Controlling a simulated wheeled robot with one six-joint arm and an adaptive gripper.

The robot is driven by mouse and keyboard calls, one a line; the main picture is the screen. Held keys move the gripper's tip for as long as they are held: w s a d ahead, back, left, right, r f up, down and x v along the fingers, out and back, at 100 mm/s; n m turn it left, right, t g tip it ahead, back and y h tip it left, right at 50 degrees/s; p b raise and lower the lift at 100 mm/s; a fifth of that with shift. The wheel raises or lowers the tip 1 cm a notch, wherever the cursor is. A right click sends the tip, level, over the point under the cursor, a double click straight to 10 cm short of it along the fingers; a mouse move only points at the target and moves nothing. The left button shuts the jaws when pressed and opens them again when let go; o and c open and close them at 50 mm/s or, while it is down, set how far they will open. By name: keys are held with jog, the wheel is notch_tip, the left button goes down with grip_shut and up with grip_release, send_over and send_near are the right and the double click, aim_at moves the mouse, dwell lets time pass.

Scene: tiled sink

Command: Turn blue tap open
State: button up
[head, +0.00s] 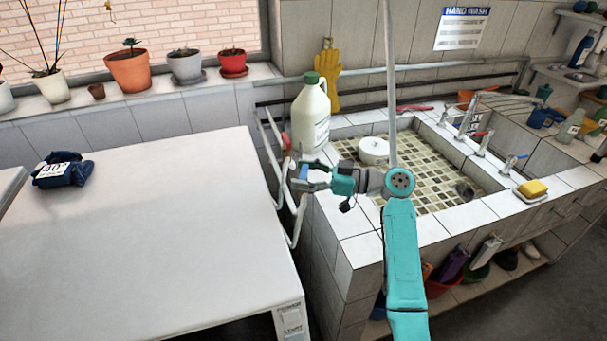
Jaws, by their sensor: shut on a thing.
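A small blue tap (303,172) shows at the white pipes on the left side of the tiled sink, largely covered by my fingers. My gripper (300,173) points left at it and is shut on it, with a finger on either side. The exact turn of its handle is too small to tell. A pink-red round knob (287,141) sits just above, on the same pipework.
White pipes (293,238) run down the gap between the white worktop (150,240) and the sink (358,248). A white jug (310,115) stands close behind my gripper. A white round container (374,150) is in the basin. The worktop is mostly bare.

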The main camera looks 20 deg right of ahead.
aim_at(307, 174)
jog(key=n+g+y, duration=0.1)
jog(key=n+g, duration=0.1)
jog(key=g, duration=0.2)
jog(key=n+g+y, duration=0.1)
jog(key=n+g, duration=0.2)
jog(key=g, duration=0.1)
jog(key=shift+n, duration=0.3)
jog(key=shift+f+g, duration=0.1)
jog(key=shift+g, duration=0.5)
jog(key=o, duration=1.2)
jog(key=shift+c, duration=0.2)
jog(key=d, duration=0.6)
jog(key=shift+w+d, duration=0.1)
jog(key=shift+d, duration=0.6)
